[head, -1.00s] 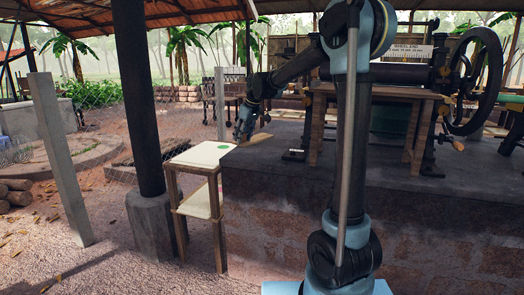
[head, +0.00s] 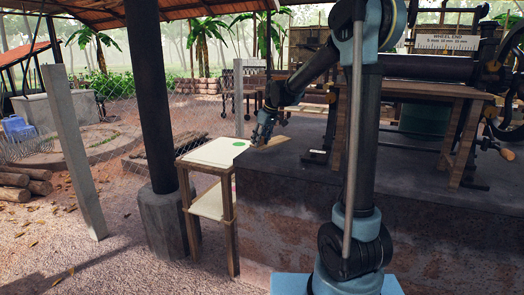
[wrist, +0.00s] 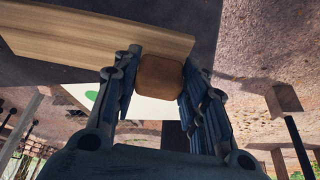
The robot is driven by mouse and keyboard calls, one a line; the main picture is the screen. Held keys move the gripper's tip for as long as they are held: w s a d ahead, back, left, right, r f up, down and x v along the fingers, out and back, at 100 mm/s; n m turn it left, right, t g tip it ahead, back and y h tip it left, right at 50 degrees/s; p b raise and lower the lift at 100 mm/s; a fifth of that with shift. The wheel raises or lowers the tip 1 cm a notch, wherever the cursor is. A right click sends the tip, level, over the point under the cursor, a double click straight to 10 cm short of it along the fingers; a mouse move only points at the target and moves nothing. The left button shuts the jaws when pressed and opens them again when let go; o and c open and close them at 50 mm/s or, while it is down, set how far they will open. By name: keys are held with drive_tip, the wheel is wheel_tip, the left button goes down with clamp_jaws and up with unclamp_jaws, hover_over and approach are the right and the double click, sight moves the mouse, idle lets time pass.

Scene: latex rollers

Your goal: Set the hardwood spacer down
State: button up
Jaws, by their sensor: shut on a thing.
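The hardwood spacer (wrist: 160,74) is a small brown block with rounded edges. In the wrist view it sits between the two fingers of my gripper (wrist: 160,58), which is shut on it. In the head view my gripper (head: 261,138) is low, over the left end of the dark slab, just right of the small stand; the spacer cannot be made out there. The stand's pale top (head: 212,153) carries a green round mark (head: 239,144). In the wrist view the green mark (wrist: 92,96) and part of the pale top show beyond the fingers.
A light wooden plank (wrist: 80,36) lies close beside the fingertips in the wrist view. The dark slab (head: 300,165) bears the roller machine (head: 430,68) and its wooden frame. A black post (head: 151,100) stands left of the stand.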

sight(262, 145)
drive_tip(key=shift+f, duration=2.25)
drive_tip(key=o, duration=1.1)
drive_tip(key=v, duration=1.2)
drive_tip(key=s+d+f+m, duration=0.2)
drive_tip(key=s+d, duration=0.6)
drive_tip(key=s, duration=0.2)
drive_tip(key=s+d+f+m+h, duration=0.1)
drive_tip(key=s+d+f+m, duration=0.1)
drive_tip(key=s+d+f, duration=0.3)
drive_tip(key=s+d+f+m+h, duration=0.1)
drive_tip(key=s+d+f+m, duration=0.2)
drive_tip(key=s, duration=1)
drive_tip(key=s+d+f+m+h, duration=0.1)
drive_tip(key=s+d+f+m, duration=0.1)
drive_tip(key=s+d+f, duration=0.5)
drive_tip(key=shift+s+f+g, duration=0.2)
drive_tip(key=shift+s+f, duration=0.45)
drive_tip(key=shift+s, duration=0.15)
drive_tip(key=shift+s+f+g, duration=0.2)
drive_tip(key=shift+s+f, duration=0.4)
drive_tip(key=shift+s, duration=0.2)
